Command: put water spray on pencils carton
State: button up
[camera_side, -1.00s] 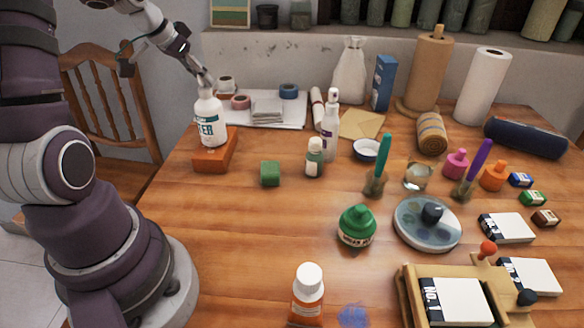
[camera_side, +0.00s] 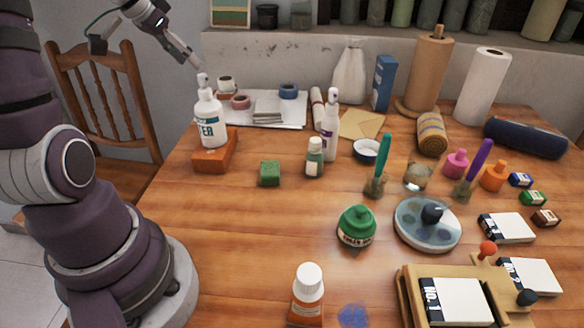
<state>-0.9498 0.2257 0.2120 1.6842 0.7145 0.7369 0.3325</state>
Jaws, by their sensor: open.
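The water spray is a white bottle (camera_side: 209,122) with a pump head and dark "...TER" lettering. It stands upright on top of an orange-brown box (camera_side: 214,158), which I take to be the pencils carton, at the left side of the table. My gripper (camera_side: 199,66) is above the bottle, close to its pump head and apart from it. It is open and empty. The far side of the carton is hidden behind the bottle.
Tape rolls and papers (camera_side: 268,108) lie behind. The wooden tabletop (camera_side: 240,230) in front of the carton is clear.

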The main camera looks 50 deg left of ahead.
jog(key=a+v, duration=0.1)
jog(key=v, duration=0.5)
jog(key=w+d+h, duration=0.1)
jog(key=w+d, duration=0.2)
jog(key=d, duration=0.8)
jog(key=s+d+f+m, duration=0.1)
jog(key=s+d+f, duration=0.2)
jog(key=d, duration=0.3)
jog(key=s+d+f+m, duration=0.1)
jog(key=s+d+f, duration=0.1)
jog(key=d, duration=0.3)
jog(key=shift+s+d+f+g, duration=0.35)
jog(key=shift+s+f+g, duration=0.05)
jog(key=shift+s, duration=0.25)
